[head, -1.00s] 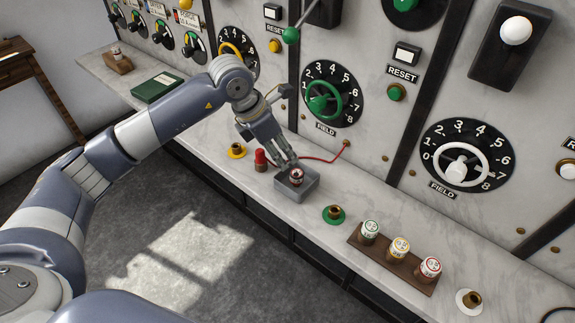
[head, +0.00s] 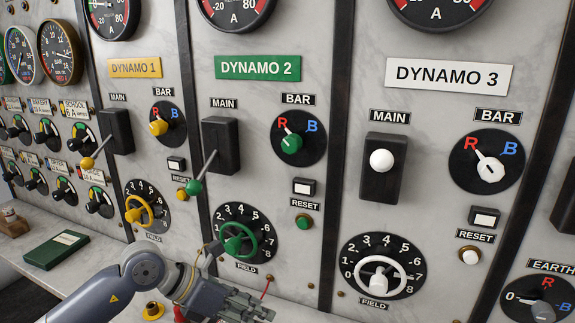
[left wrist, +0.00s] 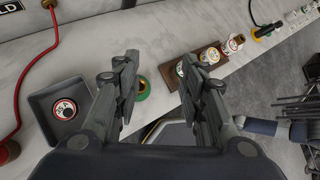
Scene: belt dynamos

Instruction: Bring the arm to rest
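My left gripper (head: 250,305) shows at the bottom of the head view, in front of the panel below the green field handwheel (head: 239,239). In the left wrist view its two fingers (left wrist: 163,85) are spread with nothing between them. My left arm (head: 130,285) comes in from the lower left, bent at a joint. A small cap with a red, white and dark top (left wrist: 65,108) sits in a grey tray (left wrist: 45,100) left of the fingers, clear of them. My right gripper is not seen.
The left wrist view shows a green ring socket (left wrist: 142,90), a wooden rack (left wrist: 214,49) with several capped plugs, and a red cable (left wrist: 52,40) on the marble counter. Three dynamo panels with knobs, levers and handwheels stand close behind. A green book (head: 56,249) lies at left.

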